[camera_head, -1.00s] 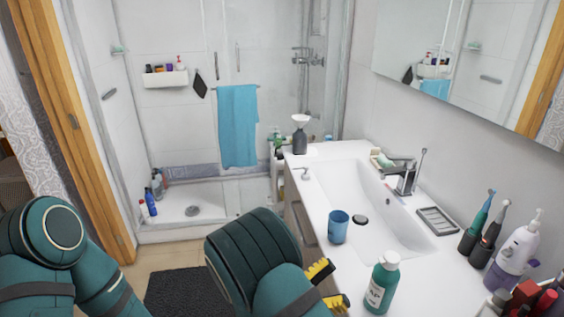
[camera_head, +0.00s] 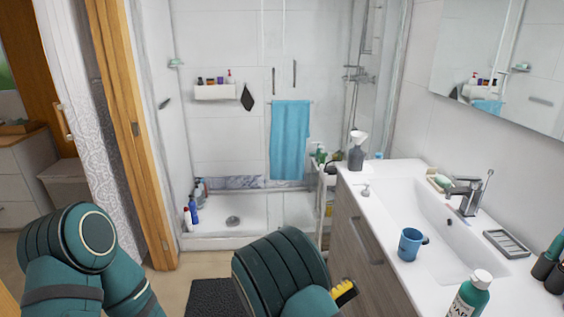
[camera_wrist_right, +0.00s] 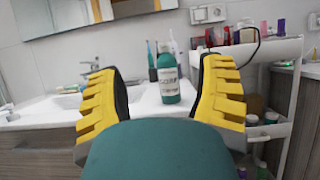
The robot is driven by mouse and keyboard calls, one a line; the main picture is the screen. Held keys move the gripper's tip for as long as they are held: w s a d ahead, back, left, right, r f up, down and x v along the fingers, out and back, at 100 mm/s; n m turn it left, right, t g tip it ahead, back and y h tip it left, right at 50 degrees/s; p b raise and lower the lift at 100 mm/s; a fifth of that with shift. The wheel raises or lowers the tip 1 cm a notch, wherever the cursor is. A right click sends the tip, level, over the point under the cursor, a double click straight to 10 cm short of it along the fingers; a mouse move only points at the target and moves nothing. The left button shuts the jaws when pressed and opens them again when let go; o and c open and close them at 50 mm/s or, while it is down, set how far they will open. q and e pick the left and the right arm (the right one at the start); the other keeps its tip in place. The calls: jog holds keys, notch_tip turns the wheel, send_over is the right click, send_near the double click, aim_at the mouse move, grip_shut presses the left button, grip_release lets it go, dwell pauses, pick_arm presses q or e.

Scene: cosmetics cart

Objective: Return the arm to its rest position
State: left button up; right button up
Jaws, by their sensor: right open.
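My right arm (camera_head: 282,270) comes in at the bottom of the head view, folded low beside the vanity's front. Only a yellow fingertip of my right gripper (camera_head: 343,292) shows there; the rest is hidden behind my arm. In the right wrist view both yellow-padded fingers of the right gripper (camera_wrist_right: 161,75) are spread wide, with nothing held between the tips. Beyond them, apart from the fingers, a green pump bottle (camera_wrist_right: 169,86) stands on the vanity. My left arm (camera_head: 85,245) is bent low at the left of the head view; its gripper is out of view.
The white vanity top (camera_head: 385,215) holds a blue cup (camera_head: 411,244) and the green bottle (camera_head: 468,296), close to my right arm. A door frame (camera_head: 130,130) stands at left. A cart (camera_wrist_right: 284,80) with cosmetics shows right in the wrist view. Floor (camera_head: 190,272) shows between my arms.

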jog(key=s+d+f+m+g+y, duration=0.2)
jog(key=s+d+f+g+y, duration=0.4)
jog(key=f, duration=0.5)
jog(key=s+a+f+m+g+y, duration=0.1)
jog(key=s+f+m+g+y, duration=0.2)
jog(key=s+f+y, duration=0.55)
jog(key=s+a+f+m+t+y, duration=0.2)
jog(key=s+a+f+m+y, duration=0.1)
jog(key=a+f+m+y, duration=0.5)
jog(key=w+a+r+m+t+y, duration=0.2)
jog(key=w+m+t+y, duration=0.3)
jog(key=w+m+t, duration=0.2)
jog(key=shift+w+a+r+m, duration=0.2)
jog(key=shift+w+a+m, duration=0.1)
jog(key=shift+w, duration=0.25)
